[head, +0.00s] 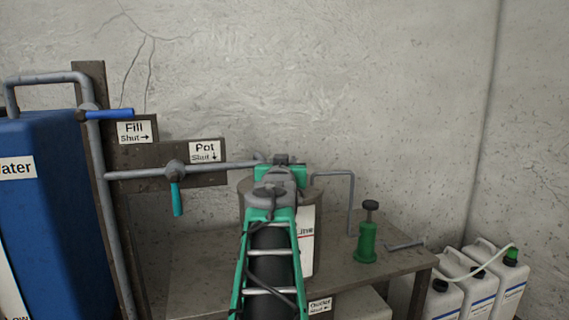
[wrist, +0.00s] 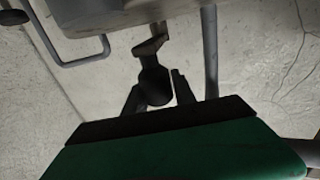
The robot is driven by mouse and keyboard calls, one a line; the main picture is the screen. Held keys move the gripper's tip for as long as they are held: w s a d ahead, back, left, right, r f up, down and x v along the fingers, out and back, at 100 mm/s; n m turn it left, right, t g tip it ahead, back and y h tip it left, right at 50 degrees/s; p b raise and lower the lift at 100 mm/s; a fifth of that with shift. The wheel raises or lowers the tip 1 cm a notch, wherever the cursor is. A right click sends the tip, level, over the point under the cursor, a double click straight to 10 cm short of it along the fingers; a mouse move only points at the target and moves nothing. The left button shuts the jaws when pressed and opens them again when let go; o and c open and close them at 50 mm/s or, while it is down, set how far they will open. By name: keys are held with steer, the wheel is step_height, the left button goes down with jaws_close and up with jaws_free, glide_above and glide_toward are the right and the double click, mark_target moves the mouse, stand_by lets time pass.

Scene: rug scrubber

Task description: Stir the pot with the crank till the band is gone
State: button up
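The grey pot (head: 310,190) stands on the metal table behind my arm, its white label reading "Line" partly covered; the pot also fills the top of the wrist view (wrist: 120,14), upside down. What looks like the crank (wrist: 150,46) is a dark bent arm with a rounded knob beside the pot. My gripper (wrist: 158,88) has its fingers on either side of that knob. A thin bright gap shows between knob and right finger; the left finger overlaps the knob's edge. In the head view my gripper (head: 282,160) is at the pot's top. The band cannot be made out.
A blue water tank (head: 45,200) stands left. The Fill valve's blue handle (head: 110,114) points right; the Pot valve's teal handle (head: 177,198) hangs down. A bent pipe (head: 350,200), a green pump (head: 366,240) and white jugs (head: 480,285) are to the right.

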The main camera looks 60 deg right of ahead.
steer(key=o, duration=0.4)
steer(key=b+v, duration=0.1)
steer(key=v, duration=0.7)
steer(key=shift+d, duration=0.1)
